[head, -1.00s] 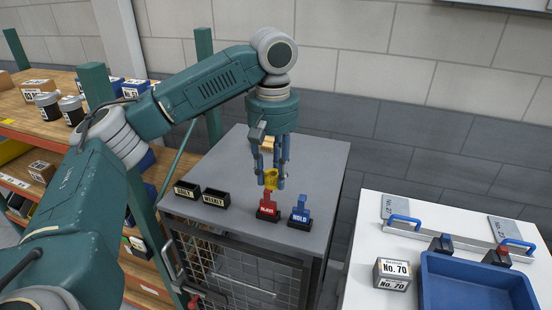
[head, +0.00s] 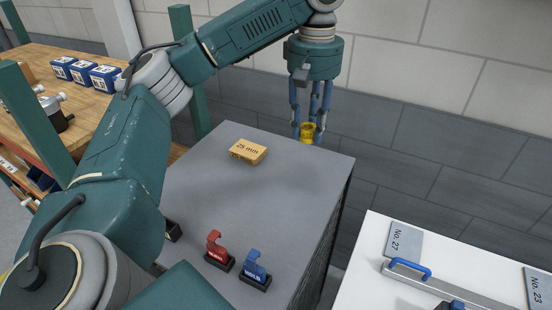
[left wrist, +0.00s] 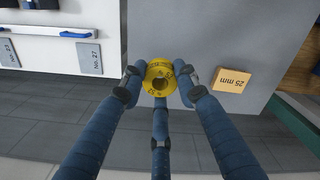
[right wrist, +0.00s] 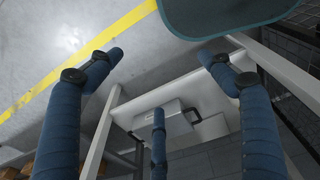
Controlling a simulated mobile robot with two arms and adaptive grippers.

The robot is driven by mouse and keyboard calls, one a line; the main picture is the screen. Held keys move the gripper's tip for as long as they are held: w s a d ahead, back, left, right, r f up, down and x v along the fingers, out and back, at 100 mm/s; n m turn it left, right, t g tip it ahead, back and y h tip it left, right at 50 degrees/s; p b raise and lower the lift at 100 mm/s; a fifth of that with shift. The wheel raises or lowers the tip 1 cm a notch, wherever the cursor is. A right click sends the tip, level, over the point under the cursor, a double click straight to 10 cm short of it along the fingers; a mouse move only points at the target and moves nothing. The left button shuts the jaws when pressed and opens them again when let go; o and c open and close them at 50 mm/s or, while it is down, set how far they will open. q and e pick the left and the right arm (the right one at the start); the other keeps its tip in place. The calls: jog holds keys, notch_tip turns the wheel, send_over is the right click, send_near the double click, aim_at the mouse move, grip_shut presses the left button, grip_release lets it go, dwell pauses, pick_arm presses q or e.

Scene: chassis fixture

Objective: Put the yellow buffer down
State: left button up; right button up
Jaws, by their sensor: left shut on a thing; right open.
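The yellow buffer (head: 307,132) is a small round piece with a hole in its middle. My left gripper (head: 308,138) is shut on it and holds it above the far right part of the grey cabinet top (head: 290,185). In the left wrist view the buffer (left wrist: 161,82) sits between the fingertips, with the cabinet's edge and the floor behind it. I cannot tell its exact height. My right gripper shows only in the right wrist view (right wrist: 160,80); its fingers are spread and empty, with floor and a white table behind them.
A wooden block marked 25 mm (head: 248,152) lies on the cabinet top. A red stand (head: 217,247) and a blue stand (head: 254,268) are near its front. A white table (head: 372,260) with grey plates is at right. The cabinet top around the block is clear.

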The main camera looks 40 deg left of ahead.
pick_arm(q)
notch_tip(320, 180, down, 4)
jog(key=s+f+b, duration=0.1)
jog(key=s, duration=0.2)
pick_arm(e)
jog(key=s+f, duration=0.2)
jog(key=s, duration=0.6)
pick_arm(q)
send_over(299, 201)
notch_tip(299, 201, down, 7)
notch_tip(299, 201, down, 2)
jog(key=shift+w+f+p, duration=0.1)
jog(key=shift+f+p, duration=0.1)
jog(key=shift+p, duration=0.45)
jog(key=shift+f, duration=0.25)
notch_tip(299, 201, down, 4)
jog(key=shift+f+p, duration=0.15)
jog(key=shift+p, duration=0.45)
jog(key=o, duration=0.9)
jog(key=shift+c, duration=0.2)
jog(key=shift+o, duration=1.2)
jog(key=shift+f, duration=0.1)
pick_arm(e)
jog(key=w+r, duration=0.3)
jog(key=w, duration=0.1)
jog(key=shift+r, duration=0.2)
